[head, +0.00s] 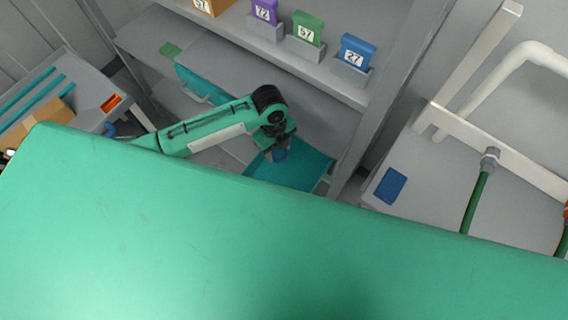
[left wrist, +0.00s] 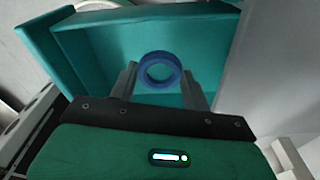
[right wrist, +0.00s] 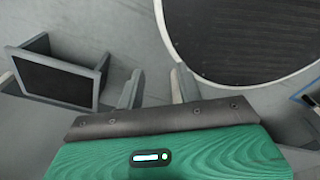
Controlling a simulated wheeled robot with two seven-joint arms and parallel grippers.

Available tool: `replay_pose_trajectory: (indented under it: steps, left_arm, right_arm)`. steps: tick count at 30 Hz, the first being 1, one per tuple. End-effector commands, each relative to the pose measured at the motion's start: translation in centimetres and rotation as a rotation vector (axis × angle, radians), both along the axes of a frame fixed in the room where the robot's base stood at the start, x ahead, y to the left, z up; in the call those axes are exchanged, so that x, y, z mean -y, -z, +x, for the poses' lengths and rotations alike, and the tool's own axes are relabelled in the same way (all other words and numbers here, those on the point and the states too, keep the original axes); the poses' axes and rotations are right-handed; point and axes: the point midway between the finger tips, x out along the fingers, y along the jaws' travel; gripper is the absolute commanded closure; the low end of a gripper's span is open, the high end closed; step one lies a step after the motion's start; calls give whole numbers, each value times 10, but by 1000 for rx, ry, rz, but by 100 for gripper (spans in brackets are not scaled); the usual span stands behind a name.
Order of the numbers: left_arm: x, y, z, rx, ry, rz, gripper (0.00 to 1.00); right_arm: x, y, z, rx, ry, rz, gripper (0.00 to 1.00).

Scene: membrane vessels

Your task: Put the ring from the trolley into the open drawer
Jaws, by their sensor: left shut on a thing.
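The blue ring (left wrist: 160,70) is held between the fingertips of my left gripper (left wrist: 160,78) in the left wrist view, with its hole facing the camera. In the head view my left gripper (head: 277,152) and the ring (head: 280,156) are over the open teal drawer (head: 300,172). The drawer's inside (left wrist: 105,62) fills the background of the left wrist view. I cannot tell how high the ring is above the drawer floor. My right gripper (right wrist: 157,88) shows in its own wrist view with its fingers apart and nothing between them.
A shelf above the drawer holds numbered blocks: purple (head: 264,12), green (head: 308,28) and blue (head: 357,52). A trolley (head: 75,95) with teal rods and an orange item stands at the left. A grey bench with a blue pad (head: 391,186) and pipes is at the right.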

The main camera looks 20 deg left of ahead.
Motion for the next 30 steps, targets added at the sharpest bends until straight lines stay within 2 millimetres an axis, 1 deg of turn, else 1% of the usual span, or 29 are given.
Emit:
replay_pose_trajectory:
  steps: [1,3,10,16,20,26,30]
  left_arm:
    - [0,8,-1,-4,-3,2,73]
    - [0,20,-1,-4,-4,0,73]
    - [0,43,0,-2,-4,0,73]
    - [0,70,0,-1,-6,1,73]
    - [-1,78,0,1,-4,1,73]
    - [-1,78,0,1,-3,0,73]
    - [-1,82,0,1,-4,1,73]
  right_arm:
    - [-1,-6,0,0,0,1,64]
    - [-2,-10,0,1,0,2,64]
    - [-10,-15,0,0,1,11,64]
    - [-11,-23,0,0,0,12,64]
    - [-10,-24,0,0,-1,10,64]
    - [-5,-23,0,0,-2,6,64]
    - [-3,-21,0,0,-1,3,64]
